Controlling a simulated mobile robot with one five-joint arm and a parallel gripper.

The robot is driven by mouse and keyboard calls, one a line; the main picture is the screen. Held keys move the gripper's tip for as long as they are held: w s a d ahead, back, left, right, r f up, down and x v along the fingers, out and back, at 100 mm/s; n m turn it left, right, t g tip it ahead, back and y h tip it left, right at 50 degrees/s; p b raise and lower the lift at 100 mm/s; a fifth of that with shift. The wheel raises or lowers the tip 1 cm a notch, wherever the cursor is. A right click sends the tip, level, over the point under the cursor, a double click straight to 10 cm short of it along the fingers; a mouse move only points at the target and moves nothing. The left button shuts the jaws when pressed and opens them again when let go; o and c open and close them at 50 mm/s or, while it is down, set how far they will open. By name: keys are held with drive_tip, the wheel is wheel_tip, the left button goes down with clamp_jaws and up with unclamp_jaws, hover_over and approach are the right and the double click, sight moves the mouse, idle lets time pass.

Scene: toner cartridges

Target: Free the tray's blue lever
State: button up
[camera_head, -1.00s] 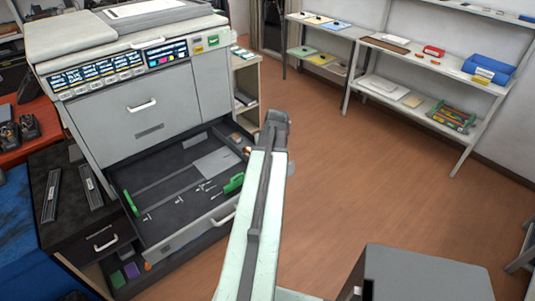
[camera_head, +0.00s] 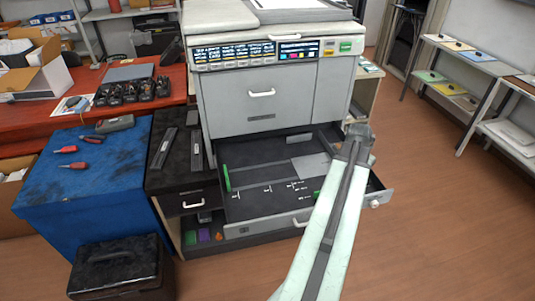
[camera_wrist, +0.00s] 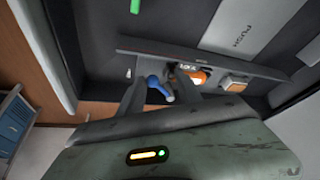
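The blue lever (camera_wrist: 158,88) shows in the wrist view, beside an orange part (camera_wrist: 190,76) at the tray's inner wall. My gripper (camera_wrist: 158,92) is open, with one dark finger on each side of the lever. I cannot tell whether either finger touches it. The tray (camera_head: 245,208) is pulled out from the printer in the head view, and its dark floor also shows in the wrist view (camera_wrist: 175,22).
The printer (camera_head: 260,95) stands behind the tray. A green guide (camera_head: 227,178) stands up inside the tray at its left. A blue cabinet (camera_head: 85,175) and a black case (camera_head: 120,265) are at the left. The wooden floor (camera_head: 450,210) at the right is clear.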

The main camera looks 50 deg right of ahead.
drive_tip(key=w+m, duration=0.1)
drive_tip(key=w+m+g, duration=0.1)
drive_tip(key=shift+d+m, duration=0.15)
drive_tip(key=shift+m, duration=0.25)
drive_tip(key=w+m+g, duration=0.1)
drive_tip(key=m, duration=0.1)
drive_tip(key=w+d+m, duration=0.1)
drive_tip(key=m, duration=0.1)
drive_tip(key=shift+w+g+y, duration=0.2)
drive_tip(key=shift+g+y, duration=0.2)
wheel_tip(320, 180, up, 8)
drive_tip(key=w+a+m+p, duration=0.1)
drive_tip(key=w+a+p, duration=0.15)
drive_tip(key=p, duration=0.55)
drive_tip(key=w+a+f+n+t+y, duration=0.1)
drive_tip(key=w+a+n+t, duration=0.1)
drive_tip(key=w+a+n, duration=0.8)
drive_tip(key=shift+w+a, duration=4.85)
drive_tip(key=shift+a, duration=0.75)
